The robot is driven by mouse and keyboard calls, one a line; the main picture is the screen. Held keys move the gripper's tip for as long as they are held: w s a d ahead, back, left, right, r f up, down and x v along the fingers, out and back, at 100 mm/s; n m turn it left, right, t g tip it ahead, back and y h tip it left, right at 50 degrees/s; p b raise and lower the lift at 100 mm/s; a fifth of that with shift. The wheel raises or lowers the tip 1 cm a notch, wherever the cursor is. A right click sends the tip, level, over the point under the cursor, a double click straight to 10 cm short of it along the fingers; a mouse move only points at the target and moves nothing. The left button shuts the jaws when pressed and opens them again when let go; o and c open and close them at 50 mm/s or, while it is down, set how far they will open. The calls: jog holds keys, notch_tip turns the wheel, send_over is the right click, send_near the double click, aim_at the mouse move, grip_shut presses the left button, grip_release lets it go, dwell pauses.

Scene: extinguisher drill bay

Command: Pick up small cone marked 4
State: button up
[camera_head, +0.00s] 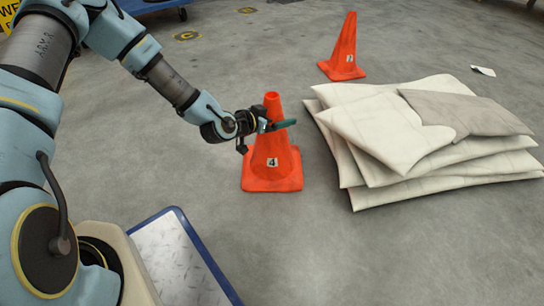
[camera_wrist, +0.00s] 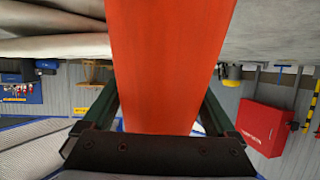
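The small orange cone marked 4 (camera_head: 271,172) stands upright on the floor in the middle of the head view. Its white label faces me. My gripper (camera_head: 284,122) is level with the cone's upper part, reaching in from the left. One green finger crosses in front of the cone; the other is hidden. In the wrist view the cone (camera_wrist: 165,50) fills the middle, with my gripper's fingers (camera_wrist: 160,98) spread wide, one on each side. Gaps show near the finger bases; contact at the tips cannot be made out.
A stack of pale folded sheets (camera_head: 375,125) lies right of the cone. Another orange cone (camera_head: 345,50), its label seeming to read 2, stands behind it. A blue-edged metal plate (camera_head: 180,265) is at the lower left. A paper scrap (camera_head: 483,71) lies far right. Open floor surrounds the cone's front.

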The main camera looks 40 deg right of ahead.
grip_shut()
dwell(0.4)
